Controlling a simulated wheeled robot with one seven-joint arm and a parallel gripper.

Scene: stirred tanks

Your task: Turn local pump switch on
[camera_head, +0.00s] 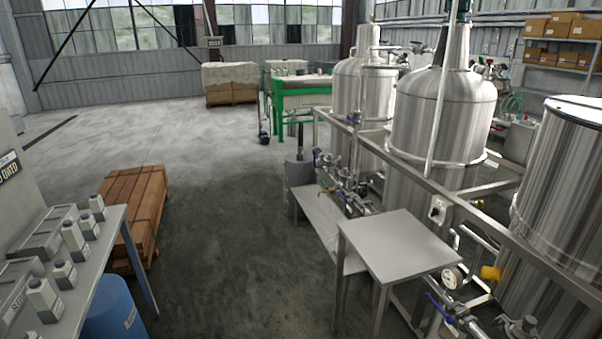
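A small pale switch box with a dark knob (437,209) is fixed to the grey metal frame in front of the steel tanks, right of the picture's middle. It may be the local pump switch; its label and knob position are too small to read. It sits just behind the right rear corner of a small grey table (398,246). My gripper and arm do not show in this view.
Steel tanks (440,110) stand behind the frame, with pipes, blue-handled valves and a gauge (452,278) low at right. A bench with bottles (75,240) stands at left, near a wooden crate (137,205) and blue drum (112,312). The middle floor is clear.

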